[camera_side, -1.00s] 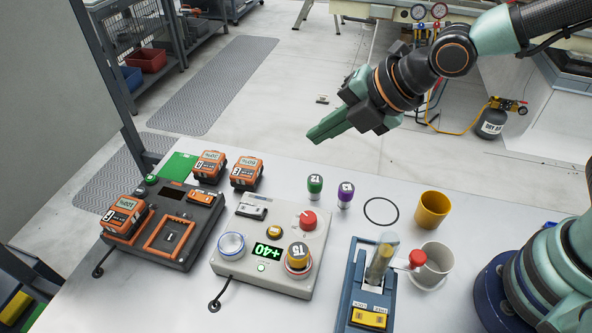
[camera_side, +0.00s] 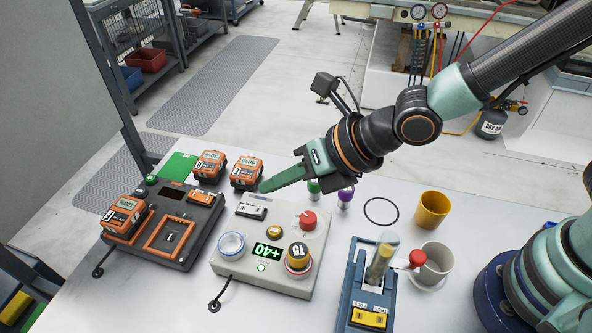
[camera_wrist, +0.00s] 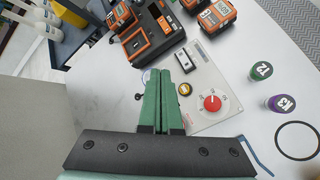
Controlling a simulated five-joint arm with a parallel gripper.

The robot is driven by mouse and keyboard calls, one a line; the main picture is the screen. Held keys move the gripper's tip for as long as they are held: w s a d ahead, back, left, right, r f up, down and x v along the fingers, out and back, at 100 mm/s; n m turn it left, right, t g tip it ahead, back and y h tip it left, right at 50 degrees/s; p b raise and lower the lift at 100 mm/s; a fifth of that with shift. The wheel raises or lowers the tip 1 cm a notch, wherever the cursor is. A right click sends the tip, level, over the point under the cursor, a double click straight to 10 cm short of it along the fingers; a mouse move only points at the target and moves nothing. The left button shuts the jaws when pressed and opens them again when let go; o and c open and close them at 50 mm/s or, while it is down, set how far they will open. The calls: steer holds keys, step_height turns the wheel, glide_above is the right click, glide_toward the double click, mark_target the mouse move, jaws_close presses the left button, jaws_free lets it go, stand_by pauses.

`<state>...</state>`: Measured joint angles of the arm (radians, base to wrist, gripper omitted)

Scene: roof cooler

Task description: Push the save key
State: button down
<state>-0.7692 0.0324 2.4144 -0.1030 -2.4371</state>
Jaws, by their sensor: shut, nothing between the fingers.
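A pale grey control box (camera_side: 236,265) stands on the bench with a green +40 display (camera_side: 268,253). It carries a small yellow round key (camera_side: 274,230), a red knob (camera_side: 308,219) and a white rocker (camera_side: 253,207). I cannot read which key is marked save. The yellow key also shows in the wrist view (camera_wrist: 184,88), just right of my fingers. My gripper (camera_side: 266,186) is shut and empty, with its green fingertips above the back of the box near the rocker. It also shows in the wrist view (camera_wrist: 165,76), where the fingers hide part of the box.
A dark charger with orange batteries (camera_side: 125,214) stands left. Green (camera_side: 313,190) and purple (camera_side: 346,193) cylinders stand behind. A blue fixture (camera_side: 348,290) and cups stand right.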

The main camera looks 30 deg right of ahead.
mark_target(275, 231)
steer(key=shift+f, duration=4.35)
steer(key=shift+f, duration=0.15)
steer(key=shift+s+f, duration=0.1)
steer(key=shift+f, duration=0.2)
steer(key=shift+f, duration=0.45)
steer(key=shift+r, duration=0.85)
